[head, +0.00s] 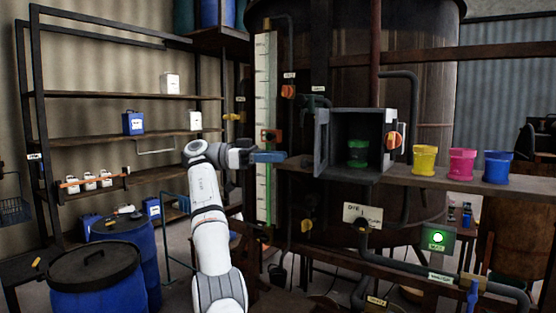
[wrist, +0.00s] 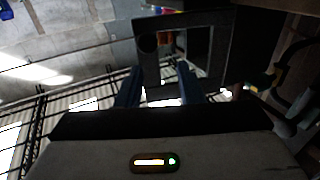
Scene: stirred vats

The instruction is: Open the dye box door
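The dye box (head: 357,112) is a dark grey box on the shelf in front of the big vat. Its front shows open, with a green cup (head: 358,152) inside. A grey framed panel (head: 322,142) stands out at its left side and looks like the door swung open; I cannot tell for sure. An orange knob (head: 394,140) is at the box's right side. My gripper (head: 283,157) is left of the box, pointing at it, apart from the panel. In the wrist view the blue fingers (wrist: 158,86) are apart with nothing between them, below a grey frame (wrist: 150,70).
Yellow (head: 425,159), pink (head: 462,164) and blue (head: 498,166) cups stand on the shelf right of the box. A white gauge strip (head: 265,90) is behind my gripper. Blue drums (head: 95,285) and a rack (head: 130,97) are at left.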

